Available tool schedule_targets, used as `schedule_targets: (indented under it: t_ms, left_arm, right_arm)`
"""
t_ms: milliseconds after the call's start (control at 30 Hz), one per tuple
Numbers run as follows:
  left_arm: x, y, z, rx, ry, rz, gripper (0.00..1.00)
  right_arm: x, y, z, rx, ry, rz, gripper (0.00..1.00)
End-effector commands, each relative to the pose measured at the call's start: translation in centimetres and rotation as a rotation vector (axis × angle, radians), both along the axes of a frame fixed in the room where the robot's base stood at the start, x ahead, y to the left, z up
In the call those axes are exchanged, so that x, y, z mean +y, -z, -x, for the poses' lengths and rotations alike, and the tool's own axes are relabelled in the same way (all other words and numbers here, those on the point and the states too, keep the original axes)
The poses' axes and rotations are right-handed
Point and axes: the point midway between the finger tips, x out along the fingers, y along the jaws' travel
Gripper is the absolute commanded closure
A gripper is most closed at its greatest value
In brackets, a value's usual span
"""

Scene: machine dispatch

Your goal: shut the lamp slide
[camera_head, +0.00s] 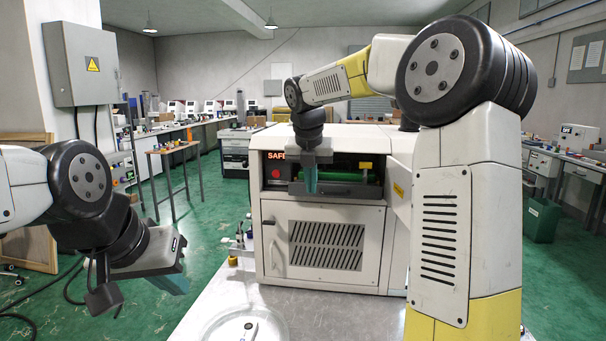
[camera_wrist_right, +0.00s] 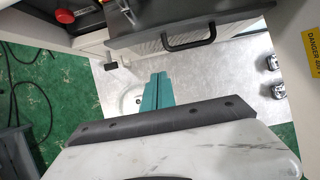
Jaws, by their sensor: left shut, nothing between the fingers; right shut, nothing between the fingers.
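The white machine (camera_head: 325,140) has a dark bay in its front. A dark grey slide (camera_head: 340,189) sits in the bay and appears to stick out, by how much I cannot tell. A green tube lies above its front edge. In the right wrist view the slide (camera_wrist_right: 215,22) shows a black bar handle (camera_wrist_right: 190,38). My right gripper (camera_head: 311,182) is shut and empty, pointing down before the bay; in the wrist view its teal fingers (camera_wrist_right: 157,92) are near the handle, contact unclear. My left gripper (camera_head: 172,283) is shut and empty at the left, away from the machine.
A red button (camera_head: 276,173) and a lit sign sit left of the slide. A vented door (camera_head: 326,245) is below. A pale table (camera_head: 285,310) with a round clear dish stands in front. My right arm hides the machine's right side.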

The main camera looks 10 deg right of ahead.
Motion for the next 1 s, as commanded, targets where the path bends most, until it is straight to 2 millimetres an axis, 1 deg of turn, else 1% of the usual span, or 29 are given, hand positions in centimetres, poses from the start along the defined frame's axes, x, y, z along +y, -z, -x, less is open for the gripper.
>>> schedule_targets:
  t_ms: [33,200,300,400,500,633,900,1000]
  left_arm:
    - [0.0,0.0,0.0,0.000,0.000,0.000,1.00]
    - [0.0,0.0,0.0,0.000,0.000,0.000,1.00]
    - [0.0,0.0,0.0,0.000,0.000,0.000,1.00]
    - [0.0,0.0,0.0,0.000,0.000,0.000,1.00]
    - [0.0,0.0,0.0,0.000,0.000,0.000,1.00]
    - [0.0,0.0,0.0,0.000,0.000,0.000,1.00]
    - [0.0,0.0,0.0,0.000,0.000,0.000,1.00]
    - [0.0,0.0,0.0,0.000,0.000,0.000,1.00]
  right_arm:
    - [-0.2,1.2,-0.4,0.004,0.001,0.001,1.00]
    - [-0.6,4.5,-1.6,0.004,0.002,0.000,1.00]
    - [-1.0,4.3,-3.4,0.001,0.004,-0.002,1.00]
    - [-1.3,4.3,-4.5,-0.001,0.002,-0.002,1.00]
    - [-1.5,4.2,-5.2,0.000,0.003,-0.001,1.00]
    - [-1.6,4.2,-5.5,0.000,0.003,-0.001,1.00]
    - [-1.6,4.2,-5.5,0.000,0.003,-0.001,1.00]
    - [-1.8,4.2,-6.2,-0.001,0.002,-0.002,1.00]
